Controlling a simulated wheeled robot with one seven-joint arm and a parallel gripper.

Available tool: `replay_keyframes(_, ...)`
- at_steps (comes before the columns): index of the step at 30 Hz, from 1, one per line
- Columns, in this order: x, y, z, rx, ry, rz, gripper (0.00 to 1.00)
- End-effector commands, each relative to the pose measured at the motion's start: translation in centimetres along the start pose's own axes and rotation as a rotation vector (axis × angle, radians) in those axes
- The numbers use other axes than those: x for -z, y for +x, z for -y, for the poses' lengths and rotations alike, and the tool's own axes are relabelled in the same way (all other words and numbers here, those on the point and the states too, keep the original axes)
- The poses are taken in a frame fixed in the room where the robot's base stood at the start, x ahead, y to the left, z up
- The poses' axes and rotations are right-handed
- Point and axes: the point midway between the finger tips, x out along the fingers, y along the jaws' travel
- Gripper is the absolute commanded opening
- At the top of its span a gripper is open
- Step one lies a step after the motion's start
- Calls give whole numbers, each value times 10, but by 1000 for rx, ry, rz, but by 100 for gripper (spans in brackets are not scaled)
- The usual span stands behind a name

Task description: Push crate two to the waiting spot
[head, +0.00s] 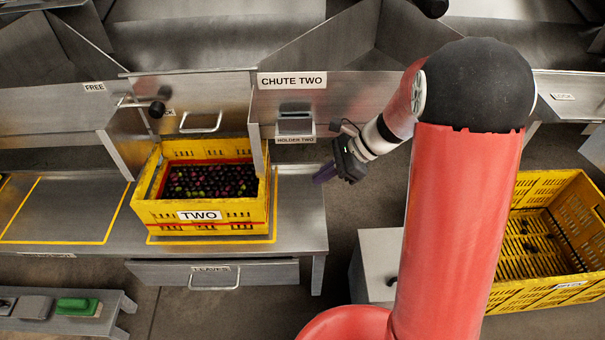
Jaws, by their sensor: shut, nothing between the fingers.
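Crate two (233,219) is a yellow crate with a white label reading TWO. It holds many dark and green olive-like fruits (210,181). It stands upright on the metal bench (297,222), inside a yellow outlined area under chute two (345,95). To its left on the bench is another yellow outlined area (101,243), which is empty. My gripper (322,174) is to the right of the crate, apart from it, near the bench's right end. It is shut with nothing in it.
A black-knobbed lever (156,108) juts out above the crate's left back. The holder two bracket (295,122) hangs behind it. A drawer (215,274) sits under the bench. Another yellow crate (545,282) with a few dark fruits stands at the right. A green block (77,306) lies at lower left.

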Motion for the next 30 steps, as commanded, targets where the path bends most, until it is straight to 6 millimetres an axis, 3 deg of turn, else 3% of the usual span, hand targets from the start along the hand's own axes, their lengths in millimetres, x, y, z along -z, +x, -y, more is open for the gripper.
replay_keyframes(8, 6, 24, 6, -1, 54, 20, 0)
replay_keyframes(21, 6, 114, 5, -3, 51, 17, 0)
replay_keyframes(24, -10, 122, 6, -2, 47, 18, 0)
replay_keyframes(30, -23, 134, 7, 0, 49, 18, 0)
